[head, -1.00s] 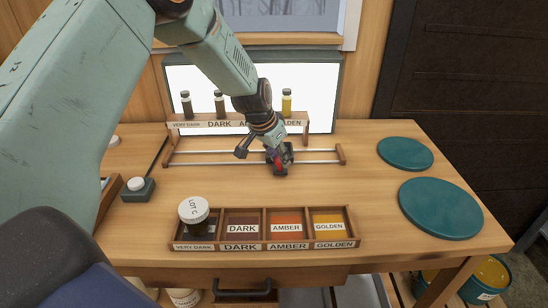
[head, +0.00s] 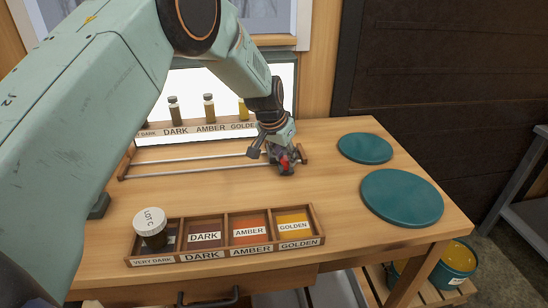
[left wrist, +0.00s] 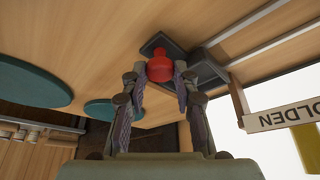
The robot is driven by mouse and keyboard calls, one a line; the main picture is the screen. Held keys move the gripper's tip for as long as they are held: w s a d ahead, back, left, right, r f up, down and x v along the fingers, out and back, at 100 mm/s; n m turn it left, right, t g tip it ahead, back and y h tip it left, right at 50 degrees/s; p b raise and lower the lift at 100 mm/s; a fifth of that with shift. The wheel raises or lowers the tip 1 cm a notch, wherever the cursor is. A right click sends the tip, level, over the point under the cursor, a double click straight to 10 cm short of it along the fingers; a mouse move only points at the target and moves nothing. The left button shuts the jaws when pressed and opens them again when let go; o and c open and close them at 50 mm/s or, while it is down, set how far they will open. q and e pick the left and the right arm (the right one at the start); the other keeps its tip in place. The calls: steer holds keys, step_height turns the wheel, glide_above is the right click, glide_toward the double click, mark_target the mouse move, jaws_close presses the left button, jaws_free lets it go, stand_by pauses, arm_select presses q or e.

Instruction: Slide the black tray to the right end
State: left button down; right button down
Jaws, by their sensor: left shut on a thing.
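The black tray (head: 288,171) sits on the two metal rails (head: 200,168), close beside the wooden end piece at their right end. I cannot tell whether it touches that end piece. A red knob (head: 284,161) stands up from the tray. My left gripper (head: 283,157) is shut on the knob. In the left wrist view, the fingers (left wrist: 160,78) stand on both sides of the red knob (left wrist: 160,66), with the dark tray (left wrist: 158,42) beyond it. The arm hides part of the tray in the head view. My right gripper is not in view.
A shelf with sample bottles (head: 209,108) stands behind the rails before a bright panel. A labelled four-section box (head: 225,253) with a LOT C jar (head: 151,228) is in front. Two teal discs (head: 402,198) (head: 365,148) lie to the right. The table between them is clear.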

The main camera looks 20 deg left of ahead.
arm_select(q)
steer(key=shift+d+f, duration=0.2)
steer(key=shift+s+a, duration=0.1)
steer(key=c, duration=1.4)
jaws_free()
steer(key=o, duration=0.4)
steer(key=shift+w+d, duration=0.2)
steer(key=shift+w, duration=0.15)
steer(key=shift+c, duration=0.2)
steer(key=shift+s+a+r, duration=0.2)
steer(key=shift+r, duration=0.05)
steer(key=d+v, duration=0.1)
steer(key=v, duration=1)
steer(key=shift+a+r, duration=0.25)
steer(key=shift+a, duration=0.2)
steer(key=shift+s+a, duration=0.1)
steer(key=shift+s, duration=0.1)
